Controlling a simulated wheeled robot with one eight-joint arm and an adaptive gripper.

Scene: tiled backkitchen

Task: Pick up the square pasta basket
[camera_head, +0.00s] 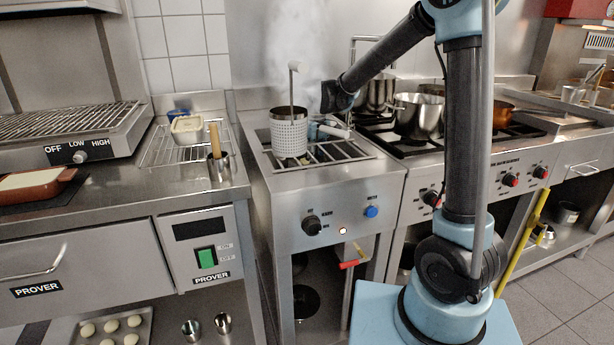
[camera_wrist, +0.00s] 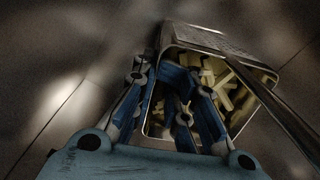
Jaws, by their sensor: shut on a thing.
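The square pasta basket (camera_wrist: 212,40) shows in the wrist view as a metal basket with rounded corners and perforated walls. Pale yellow pasta (camera_wrist: 235,92) lies inside it. My gripper (camera_wrist: 165,85) is shut on the basket's near side, with blue fingers against the wall and over the opening. A long metal bar crosses the right of that view. In the head view my gripper (camera_head: 322,130) is over the cooker, beside a pale perforated basket (camera_head: 289,137) with an upright handle. I cannot tell whether that rounder-looking basket is the held one.
The cooker (camera_head: 330,175) has slatted openings on top, and steam rises behind it. Pots (camera_head: 418,116) stand on the stove at right. A white tub (camera_head: 187,130) and a metal cup with a wooden tool (camera_head: 219,165) stand on the left counter.

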